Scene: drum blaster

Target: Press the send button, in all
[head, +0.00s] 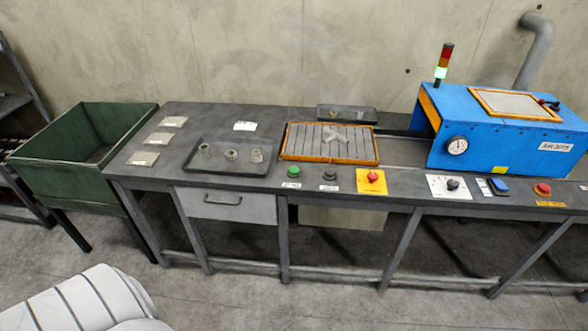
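Several controls line the front edge of the workbench. The labels are too small to read, so I cannot tell which is the send button. Neither of my grippers is in view.
The blue blaster machine (490,140) has a gauge and a signal tower (443,66) lit green. An orange-framed slatted tray (287,153) holds a grey cross-shaped part (345,137). A dark tray (202,168) holds three grey parts. A green bin (50,171) stands left.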

